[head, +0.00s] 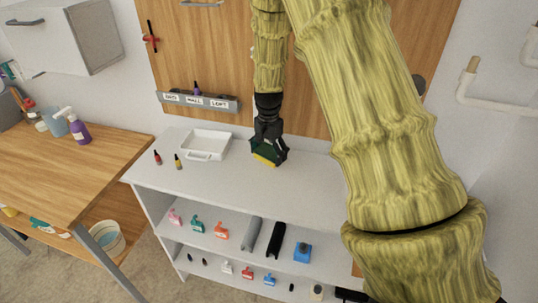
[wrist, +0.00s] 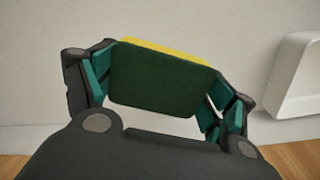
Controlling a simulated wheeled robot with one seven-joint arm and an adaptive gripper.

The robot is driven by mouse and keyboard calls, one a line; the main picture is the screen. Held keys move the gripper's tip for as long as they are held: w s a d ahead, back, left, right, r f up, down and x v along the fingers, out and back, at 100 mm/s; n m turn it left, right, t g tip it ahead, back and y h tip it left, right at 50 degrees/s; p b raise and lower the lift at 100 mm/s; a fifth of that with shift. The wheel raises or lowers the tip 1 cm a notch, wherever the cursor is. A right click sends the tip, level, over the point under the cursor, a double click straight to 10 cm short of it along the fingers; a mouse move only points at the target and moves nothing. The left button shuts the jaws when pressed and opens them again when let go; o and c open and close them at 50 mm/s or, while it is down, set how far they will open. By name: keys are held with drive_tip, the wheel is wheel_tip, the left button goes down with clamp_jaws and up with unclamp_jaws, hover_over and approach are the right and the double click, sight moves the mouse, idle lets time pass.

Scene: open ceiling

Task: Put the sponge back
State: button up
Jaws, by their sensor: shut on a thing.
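A sponge with a dark green face and a yellow layer (wrist: 160,82) is between the fingers of my gripper (wrist: 158,88) in the wrist view. My gripper is shut on it, one finger on each side. In the head view the gripper (head: 268,145) points down over the white shelf top, with the sponge (head: 264,158) at its fingertips. The sponge is at or just above the surface; I cannot tell whether it touches. A white tray (head: 190,153) lies to the left of it and looks empty.
Two small bottles (head: 178,161) stand left of the tray's front. A labelled rail (head: 226,104) is on the wooden back panel. Lower shelves hold several coloured items (head: 221,230). A wooden table (head: 60,165) with a purple spray bottle (head: 80,133) is at left. The shelf top's front is clear.

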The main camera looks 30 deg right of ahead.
sight(269, 158)
drive_tip(key=shift+w+d, duration=0.4)
drive_tip(key=shift+w, duration=0.1)
drive_tip(key=shift+f+p, duration=1.05)
drive_tip(key=shift+f, duration=0.75)
drive_tip(key=shift+f, duration=0.15)
drive_tip(key=o, duration=0.9)
drive_tip(key=shift+o, duration=0.2)
wheel_tip(269, 158, up, 12)
drive_tip(key=b, duration=0.3)
